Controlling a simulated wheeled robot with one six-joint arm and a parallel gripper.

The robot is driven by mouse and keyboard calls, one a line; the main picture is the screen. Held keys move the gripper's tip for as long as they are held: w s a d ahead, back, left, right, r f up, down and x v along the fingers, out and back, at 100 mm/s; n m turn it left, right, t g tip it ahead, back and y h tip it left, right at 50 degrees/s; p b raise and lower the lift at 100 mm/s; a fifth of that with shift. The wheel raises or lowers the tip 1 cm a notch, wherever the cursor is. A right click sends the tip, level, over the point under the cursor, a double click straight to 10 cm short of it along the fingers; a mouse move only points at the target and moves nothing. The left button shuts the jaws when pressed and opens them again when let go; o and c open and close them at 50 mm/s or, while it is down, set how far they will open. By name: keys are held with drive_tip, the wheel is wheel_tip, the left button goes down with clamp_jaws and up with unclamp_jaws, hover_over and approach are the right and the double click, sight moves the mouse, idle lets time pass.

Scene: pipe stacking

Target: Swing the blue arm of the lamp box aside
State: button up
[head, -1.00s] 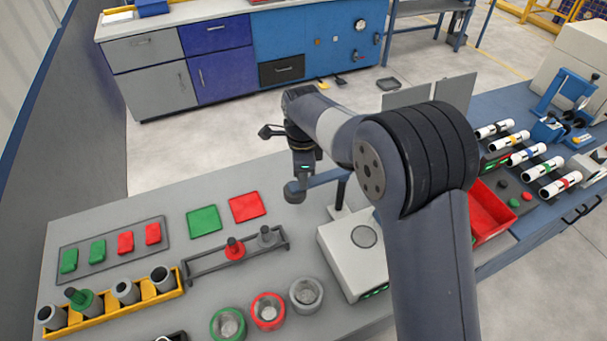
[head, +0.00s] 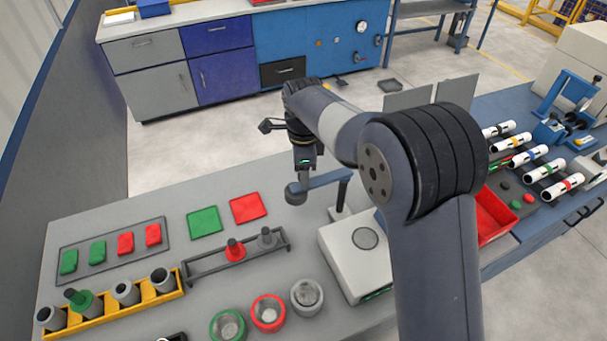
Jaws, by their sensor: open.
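The lamp box (head: 350,278) is a white box with a round grey disc on top. It stands at the right part of the grey bench, partly hidden behind my arm. Its blue arm (head: 328,180) runs level from a dark post at the box's back edge out to the left. It ends in a rounded grey-blue knob (head: 296,194), clear of the disc. My gripper (head: 304,177) points down right over the knob end and is open. Its fingers overlap the knob in the picture, so I cannot tell whether they touch it.
A rack (head: 236,258) with a red and a grey peg stands left of the box. Red, green and grey cups (head: 268,312) stand in front. A yellow holder (head: 110,308) and coloured pads lie further left. A red tray (head: 492,216) lies right of my arm.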

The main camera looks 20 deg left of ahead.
wheel_tip(320, 180, up, 9)
drive_tip(key=b, duration=0.1)
idle(0.4)
wheel_tip(320, 180, down, 11)
drive_tip(key=shift+r+p, duration=0.2)
drive_tip(key=shift+p, duration=0.65)
drive_tip(key=shift+f, duration=0.15)
drive_tip(key=shift+s+d+n, duration=0.2)
drive_tip(key=shift+n, duration=0.1)
drive_tip(key=shift+w+a, duration=0.1)
